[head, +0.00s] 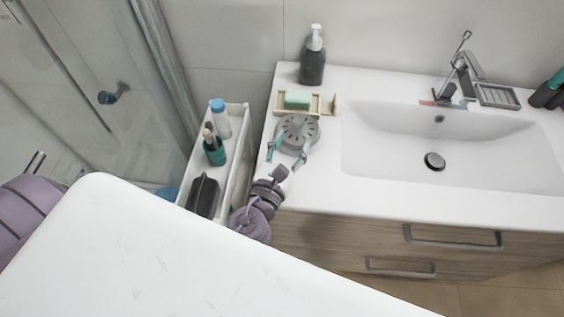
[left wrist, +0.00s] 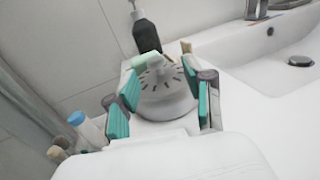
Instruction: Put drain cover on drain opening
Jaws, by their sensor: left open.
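The drain cover (head: 298,130) is a grey, round, slotted piece with a raised knob. It sits on the white counter left of the sink, and the left wrist view shows it too (left wrist: 167,98). My left gripper (head: 287,153) is open at the near side of the cover. In the left wrist view its teal finger pads (left wrist: 162,104) stand on either side of the cover; I cannot tell whether they touch it. My right gripper is not in view.
A soap dish (head: 283,112) with green soap (head: 297,100) lies just behind the cover. A dark pump bottle (head: 312,62) stands further back. A white cart (head: 237,150) with bottles is on the left.

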